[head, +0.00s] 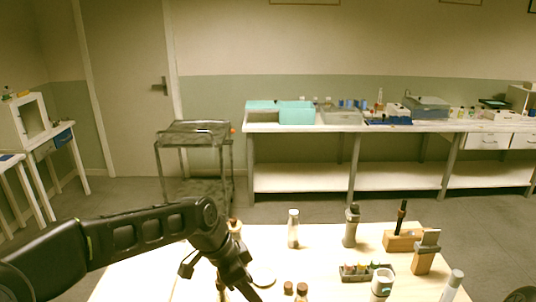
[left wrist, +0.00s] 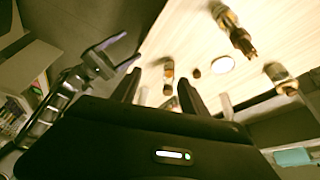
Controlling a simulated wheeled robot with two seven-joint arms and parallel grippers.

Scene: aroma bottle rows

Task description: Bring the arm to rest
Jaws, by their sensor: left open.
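My left gripper (head: 238,292) hangs over the left part of the pale table (head: 325,238), its arm reaching in from the left. In the left wrist view its two fingers (left wrist: 158,82) stand apart. A small amber bottle (left wrist: 168,76) shows between them in the picture, with no contact visible. A bottle (head: 235,227) with a brown top is partly hidden behind the left gripper. In the left wrist view another black gripper (left wrist: 132,50), seemingly my right, shows at the left with its fingers apart and nothing between them.
A cart (head: 195,130) and a long bench (head: 300,178) stand behind.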

